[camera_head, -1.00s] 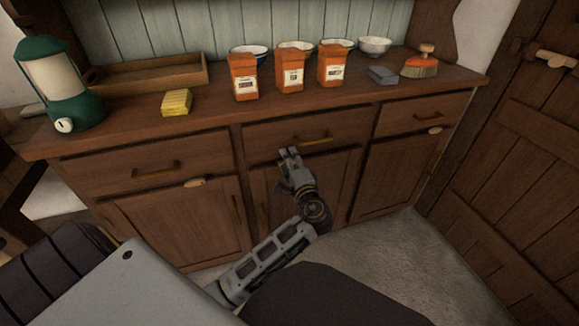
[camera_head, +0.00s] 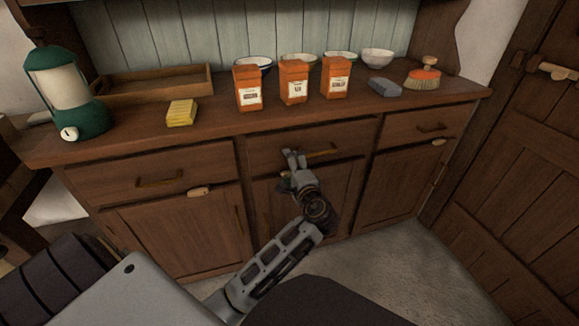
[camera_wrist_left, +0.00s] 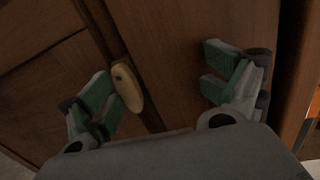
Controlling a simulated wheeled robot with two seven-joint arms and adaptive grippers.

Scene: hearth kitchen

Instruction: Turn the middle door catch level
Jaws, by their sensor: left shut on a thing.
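The middle door catch (camera_wrist_left: 126,88) is a pale wooden tab that shows in the left wrist view between my left gripper's fingers. It is steeply slanted in that picture; its angle to level is unclear. My left gripper (camera_wrist_left: 160,88) has green-padded fingers around it. The left finger is against or very near the catch, and the right finger looks well apart from it. In the head view my left gripper (camera_head: 293,158) is at the top of the middle door (camera_head: 342,198), just below the drawer handle, and hides the catch. My right gripper is out of view.
The left catch (camera_head: 199,192) and right catch (camera_head: 438,142) lie roughly level. The middle drawer handle (camera_head: 322,152) is close to my fingertips. Orange packets, bowls, a brush (camera_head: 423,79), a sponge (camera_head: 181,113) and a green lantern (camera_head: 68,95) stand on the countertop.

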